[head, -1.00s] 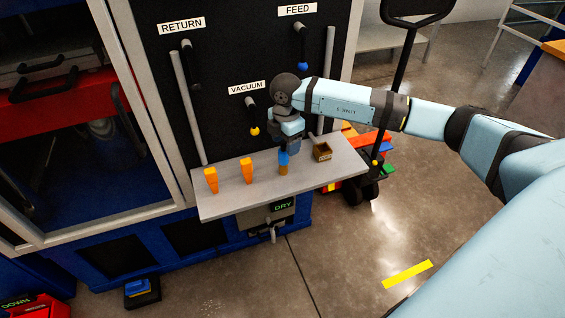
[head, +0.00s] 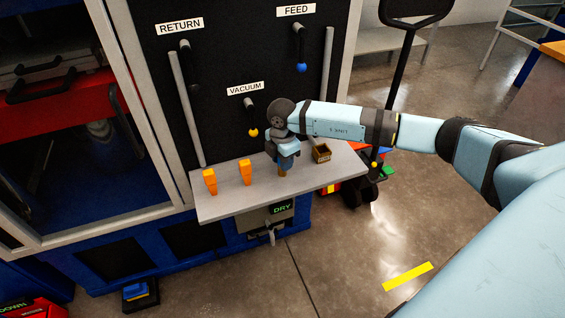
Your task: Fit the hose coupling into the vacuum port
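The vacuum port shows on the black panel under the VACUUM label (head: 245,88), as a short dark fitting (head: 249,103) with a yellow-tipped end (head: 253,132) hanging below it. On the grey shelf (head: 225,206) stands a small upright piece with a tan lower part (head: 282,173) and blue above; I cannot tell whether it is the hose coupling. My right gripper (head: 284,160) points down at this piece, its fingers around or right beside the top. Whether the fingers are closed is too small to tell. My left gripper is not in view.
Two orange pieces (head: 210,181) (head: 246,172) stand on the shelf to the left. A small brown open box (head: 321,153) is at right. A DRY display (head: 282,208) sits below the shelf.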

